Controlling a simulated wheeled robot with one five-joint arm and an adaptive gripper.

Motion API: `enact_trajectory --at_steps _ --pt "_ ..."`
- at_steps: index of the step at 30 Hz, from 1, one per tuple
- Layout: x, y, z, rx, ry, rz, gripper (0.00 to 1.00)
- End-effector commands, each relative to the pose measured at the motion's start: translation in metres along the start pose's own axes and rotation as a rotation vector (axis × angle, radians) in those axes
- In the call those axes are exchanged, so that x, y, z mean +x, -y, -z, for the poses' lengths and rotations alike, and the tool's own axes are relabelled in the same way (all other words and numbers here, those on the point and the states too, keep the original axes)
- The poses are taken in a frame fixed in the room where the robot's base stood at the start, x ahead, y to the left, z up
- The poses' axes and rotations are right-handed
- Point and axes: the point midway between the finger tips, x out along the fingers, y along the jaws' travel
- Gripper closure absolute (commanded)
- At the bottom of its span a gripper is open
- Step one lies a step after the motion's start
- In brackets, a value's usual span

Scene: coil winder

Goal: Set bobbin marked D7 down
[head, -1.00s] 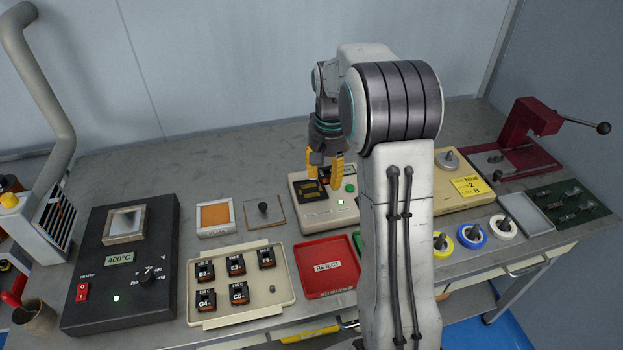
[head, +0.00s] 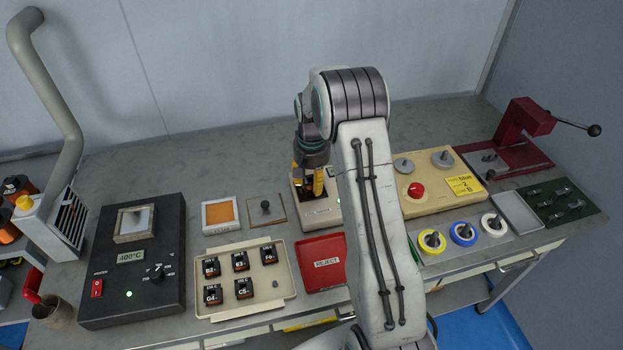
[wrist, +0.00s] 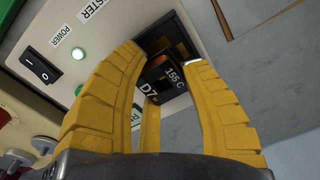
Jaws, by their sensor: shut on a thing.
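The bobbin marked D7 (wrist: 163,78) is dark, with "155 C" on its label, and sits between my yellow fingers in the wrist view. My gripper (head: 308,182) is shut on it over the left part of the beige tester (head: 322,217). In the wrist view the bobbin is at a dark recess in the tester (wrist: 92,38); I cannot tell whether it touches the bottom. In the head view my fingers mostly hide the bobbin and the recess.
A beige tray (head: 215,305) with several bobbins and a red REJECT tray (head: 327,275) stand in front. A heater box (head: 165,225) is at left. A small post plate (head: 266,206) is beside the tester. The winder (head: 427,205) stands to the right.

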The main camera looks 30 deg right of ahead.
Motion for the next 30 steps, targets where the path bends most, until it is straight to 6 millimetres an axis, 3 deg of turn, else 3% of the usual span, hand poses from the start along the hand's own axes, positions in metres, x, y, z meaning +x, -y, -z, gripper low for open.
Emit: enact_trajectory --at_steps 16,17,24,30 --pt "0.01 -0.0002 -0.0002 0.0 -0.001 0.0 0.9" --pt "0.0091 -0.0002 -0.0002 0.0 -0.001 0.0 0.55" --pt "0.0085 -0.0002 -0.0003 0.0 -0.001 0.0 0.35" --pt "0.0084 -0.0002 -0.0002 0.0 -0.001 0.0 0.35"
